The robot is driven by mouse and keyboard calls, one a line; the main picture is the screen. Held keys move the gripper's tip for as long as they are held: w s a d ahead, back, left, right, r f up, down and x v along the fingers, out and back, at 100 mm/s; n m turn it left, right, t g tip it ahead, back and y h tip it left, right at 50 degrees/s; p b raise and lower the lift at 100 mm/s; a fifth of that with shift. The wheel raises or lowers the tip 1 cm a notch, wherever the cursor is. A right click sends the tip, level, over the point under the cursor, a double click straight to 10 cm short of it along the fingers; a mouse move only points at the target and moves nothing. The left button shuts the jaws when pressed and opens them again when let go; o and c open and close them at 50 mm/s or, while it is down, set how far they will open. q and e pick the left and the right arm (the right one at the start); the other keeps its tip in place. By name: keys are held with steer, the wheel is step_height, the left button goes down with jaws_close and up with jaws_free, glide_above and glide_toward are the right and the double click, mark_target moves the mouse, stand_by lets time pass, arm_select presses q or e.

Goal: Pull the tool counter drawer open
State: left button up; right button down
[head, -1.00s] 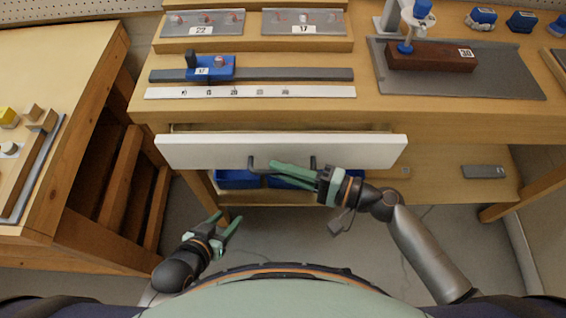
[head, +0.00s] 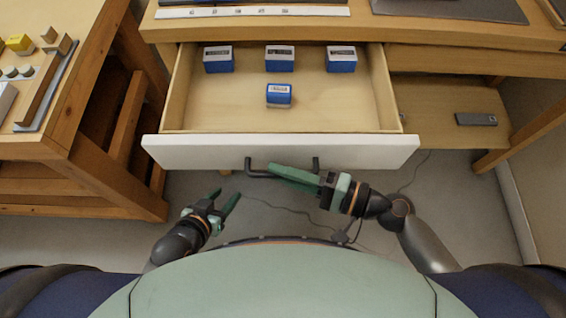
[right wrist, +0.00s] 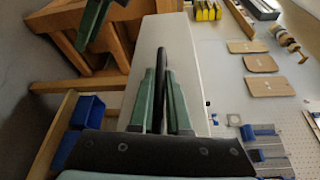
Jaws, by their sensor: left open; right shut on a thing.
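The tool counter drawer (head: 281,153) is pulled well out from under the counter in the head view, its white front facing me. Its dark bar handle (head: 255,172) is on the front. My right gripper (head: 275,170) is shut on the handle; the right wrist view shows both green fingers either side of the dark bar (right wrist: 161,62). My left gripper (head: 226,197) is open and empty, below and left of the handle, apart from the drawer. Inside the drawer are several blue-and-white boxes, one of them nearer the front (head: 279,95).
The counter top edge (head: 420,35) runs behind the drawer. A lower shelf (head: 440,130) at right holds a grey block (head: 476,119). A wooden bench (head: 60,150) stands close on the left. The floor between the drawer and my body is clear apart from a cable.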

steer(key=shift+s, duration=0.4)
steer(key=c, duration=0.9)
jaws_free()
steer(key=shift+d, duration=0.1)
steer(key=shift+b+v, duration=0.9)
steer(key=shift+v, duration=5.25)
